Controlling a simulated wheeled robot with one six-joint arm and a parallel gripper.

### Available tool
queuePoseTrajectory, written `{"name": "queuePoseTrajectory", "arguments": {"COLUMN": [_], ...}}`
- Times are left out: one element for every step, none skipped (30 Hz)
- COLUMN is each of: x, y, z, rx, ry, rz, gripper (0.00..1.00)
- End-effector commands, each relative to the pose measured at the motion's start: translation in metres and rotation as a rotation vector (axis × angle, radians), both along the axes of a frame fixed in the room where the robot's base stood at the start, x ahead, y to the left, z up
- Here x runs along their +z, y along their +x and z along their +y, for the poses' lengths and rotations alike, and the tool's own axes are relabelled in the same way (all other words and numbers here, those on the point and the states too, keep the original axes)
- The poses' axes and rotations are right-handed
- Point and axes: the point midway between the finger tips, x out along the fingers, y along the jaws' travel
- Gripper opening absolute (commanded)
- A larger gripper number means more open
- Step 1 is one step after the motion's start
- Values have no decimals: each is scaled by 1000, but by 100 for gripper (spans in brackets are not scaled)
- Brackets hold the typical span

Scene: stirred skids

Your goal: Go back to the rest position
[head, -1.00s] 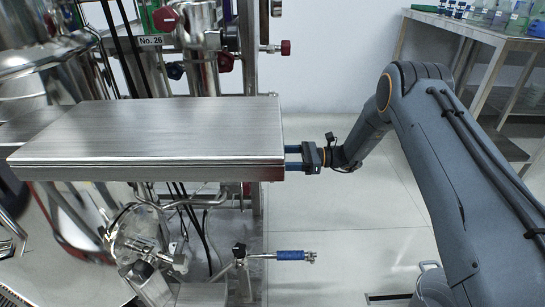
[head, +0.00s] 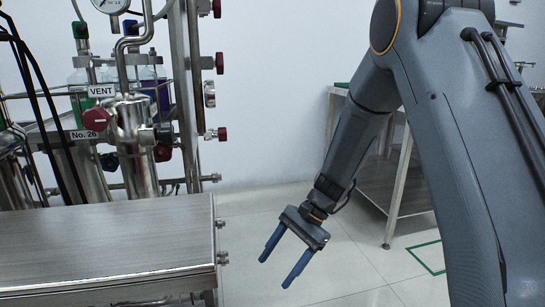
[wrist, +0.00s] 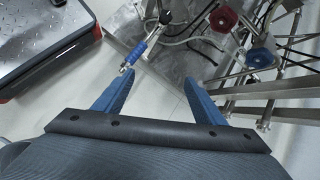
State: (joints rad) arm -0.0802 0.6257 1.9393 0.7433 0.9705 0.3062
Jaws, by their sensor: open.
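My gripper (head: 275,273) hangs from my arm right of the steel skid, over the open floor. Its two blue fingers are spread apart and hold nothing. In the wrist view the open fingers (wrist: 160,92) point down past the skid's frame toward the floor. The fingers look clear of the steel box top (head: 110,240), which lies to their left in the head view. A valve with a blue handle (wrist: 139,45) shows beyond the fingers in the wrist view.
A steel table (head: 395,195) stands behind my arm. A pale tiled floor (head: 345,270) lies free below my gripper. A metal plate (wrist: 40,35) shows upper left in the wrist view.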

Motion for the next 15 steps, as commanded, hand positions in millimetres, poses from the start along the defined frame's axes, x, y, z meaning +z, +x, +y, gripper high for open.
{"name": "queuePoseTrajectory", "arguments": {"x": [6, 8, 10, 12, 14, 17, 19, 21, 24, 26, 29, 32, 35, 37, 40], "y": [-8, -13, -19, -24, -29, -35, -39, -44, -50, -54, -59, -64, -68, -72, -78], "z": [-13, -22, -33, -41, -49, -60, -68, -76, -86, -93, -100, -110, -117, -123, -131], "rx": [31, 53, 83, 105, 129, 159, 184, 209, 242, 268, 294, 329, 355, 381, 416], "ry": [-36, -60, -90, -114, -137, -166, -187, -209, -238, -258, -279, -305, -325, -345, -368], "rz": [-42, -68, -103, -127, -153, -188, -213, -239, -274, -299, -324, -358, -385, -410, -443], "gripper": [64, 64, 64, 64, 64, 64, 64, 64, 64, 64, 64, 64, 64, 64, 64]}}
